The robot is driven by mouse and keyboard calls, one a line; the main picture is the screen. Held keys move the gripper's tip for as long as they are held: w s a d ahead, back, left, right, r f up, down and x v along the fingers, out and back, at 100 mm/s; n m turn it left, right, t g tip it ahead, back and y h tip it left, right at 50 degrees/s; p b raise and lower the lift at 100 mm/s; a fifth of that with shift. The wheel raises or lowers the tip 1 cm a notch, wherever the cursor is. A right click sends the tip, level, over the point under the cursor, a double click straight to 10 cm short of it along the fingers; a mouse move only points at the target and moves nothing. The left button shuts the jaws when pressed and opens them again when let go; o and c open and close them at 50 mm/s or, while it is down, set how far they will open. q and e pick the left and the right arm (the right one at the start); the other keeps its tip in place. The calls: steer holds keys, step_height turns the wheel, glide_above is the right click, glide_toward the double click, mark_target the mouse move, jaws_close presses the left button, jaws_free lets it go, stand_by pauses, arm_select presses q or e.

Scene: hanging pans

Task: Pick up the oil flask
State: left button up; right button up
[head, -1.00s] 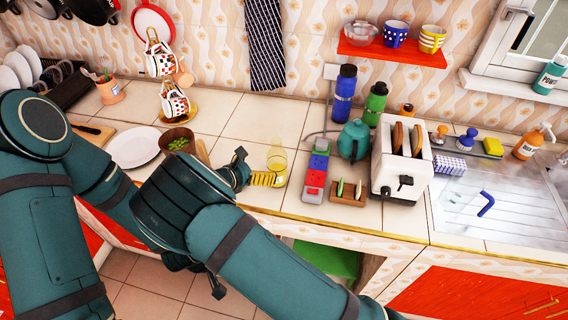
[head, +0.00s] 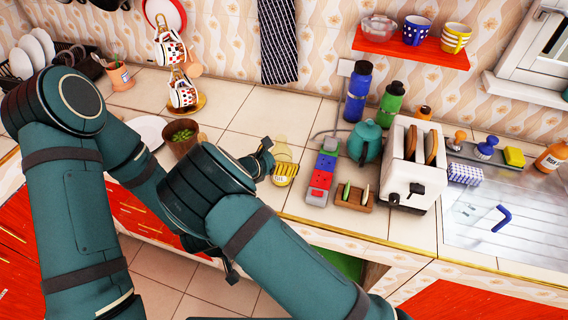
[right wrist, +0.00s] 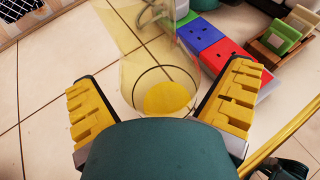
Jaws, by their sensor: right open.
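The oil flask (head: 281,148) is see-through and pale yellow. It stands on the tiled counter left of the coloured blocks. In the right wrist view the flask (right wrist: 160,68) rises between my fingers, with yellow oil at its bottom. My right gripper (right wrist: 162,108) is open around its near side, with a gap on both sides. In the head view my right gripper (head: 274,162) is at the flask and covers part of it. My left gripper (head: 229,267) seems to show only in part, low behind my right arm; its fingers are mostly hidden.
Right of the flask are a row of coloured blocks (head: 321,178), a small wooden rack (head: 354,199), a teal teapot (head: 365,142) and a white toaster (head: 413,165). A brown bowl (head: 181,140) stands to the left. Bare tiles lie behind the flask.

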steer(key=shift+s, duration=0.1)
steer(key=c, duration=1.3)
